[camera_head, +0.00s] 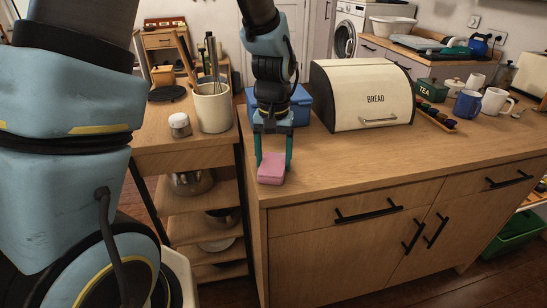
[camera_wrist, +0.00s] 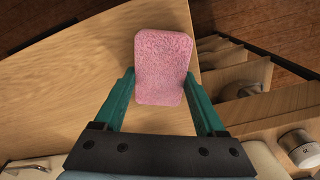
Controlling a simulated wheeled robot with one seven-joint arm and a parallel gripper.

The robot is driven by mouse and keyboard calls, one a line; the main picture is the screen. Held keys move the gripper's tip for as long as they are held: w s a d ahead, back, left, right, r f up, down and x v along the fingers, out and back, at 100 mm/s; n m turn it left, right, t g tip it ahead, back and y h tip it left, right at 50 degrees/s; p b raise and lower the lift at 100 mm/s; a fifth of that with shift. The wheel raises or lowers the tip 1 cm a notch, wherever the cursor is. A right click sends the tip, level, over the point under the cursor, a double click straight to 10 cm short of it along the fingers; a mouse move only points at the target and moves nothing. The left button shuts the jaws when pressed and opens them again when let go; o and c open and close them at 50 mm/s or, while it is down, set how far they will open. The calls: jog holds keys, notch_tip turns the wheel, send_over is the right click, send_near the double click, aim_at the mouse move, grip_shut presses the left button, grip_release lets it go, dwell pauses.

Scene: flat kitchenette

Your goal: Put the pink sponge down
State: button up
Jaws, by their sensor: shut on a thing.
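The pink sponge (camera_head: 271,168) is between the fingers of my gripper (camera_head: 273,152), at the front left corner of the wooden counter (camera_head: 345,168). In the wrist view the sponge (camera_wrist: 163,66) sits between the two green fingers of my gripper (camera_wrist: 162,98), which close in on its sides. The sponge is at or just above the counter top; I cannot tell whether it touches. Its far end in the head view is partly hidden by my gripper.
A cream bread box (camera_head: 338,106) and a blue box (camera_head: 301,108) stand behind my gripper. A utensil crock (camera_head: 213,110) and a small lidded jar (camera_head: 180,125) stand on the shelf unit to the left. The counter right of the sponge is clear. The counter's edges are close by.

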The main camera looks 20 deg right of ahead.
jog(key=shift+f, duration=0.2)
jog(key=o, duration=1.3)
jog(key=shift+r, duration=0.1)
jog(key=shift+c, duration=0.2)
